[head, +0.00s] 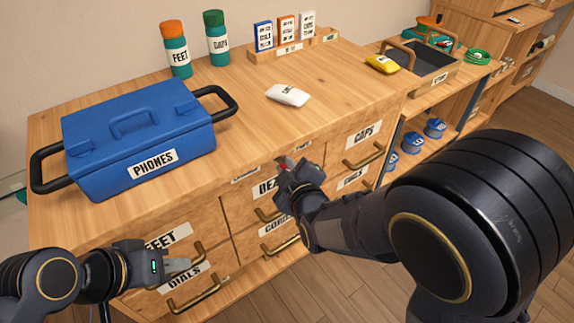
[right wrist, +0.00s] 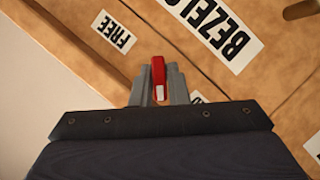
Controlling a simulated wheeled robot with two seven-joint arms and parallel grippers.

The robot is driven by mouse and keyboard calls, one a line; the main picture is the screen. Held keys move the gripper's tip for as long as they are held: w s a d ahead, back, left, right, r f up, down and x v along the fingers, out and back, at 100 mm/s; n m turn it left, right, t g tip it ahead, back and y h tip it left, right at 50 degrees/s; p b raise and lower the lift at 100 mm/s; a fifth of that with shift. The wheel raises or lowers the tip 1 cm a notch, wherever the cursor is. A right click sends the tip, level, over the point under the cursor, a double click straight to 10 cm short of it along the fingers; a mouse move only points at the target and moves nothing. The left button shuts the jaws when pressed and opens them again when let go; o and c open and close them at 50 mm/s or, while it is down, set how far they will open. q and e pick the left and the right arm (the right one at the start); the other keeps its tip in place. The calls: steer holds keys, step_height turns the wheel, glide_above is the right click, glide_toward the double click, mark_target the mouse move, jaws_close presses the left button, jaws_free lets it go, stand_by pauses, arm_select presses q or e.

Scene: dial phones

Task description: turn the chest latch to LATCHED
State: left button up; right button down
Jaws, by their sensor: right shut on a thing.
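The chest latch (right wrist: 158,78) is a small red lever with a pale end, on the wooden front of the chest. In the head view its red tip (head: 283,161) shows just below the top edge. My right gripper (right wrist: 158,92) is shut on the latch, one grey finger on each side. A FREE label (right wrist: 115,31) is up and left of the latch in the right wrist view. Another label (right wrist: 197,98) is mostly hidden behind the gripper. My left gripper (head: 188,267) is by the lower left drawers, away from the latch; its finger gap is unclear.
A blue PHONES box (head: 140,140) with black handles stands on the chest's left. A white labelled object (head: 288,95), two bottles (head: 176,55) and a card rack (head: 290,52) are also on top. Brass drawer handles (head: 195,298) stick out in front.

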stand_by(0.4)
steer(key=c, duration=1.5)
jaws_free()
steer(key=shift+s, duration=0.1)
steer(key=shift+p+v, duration=1.1)
steer(key=shift+v, duration=2.7)
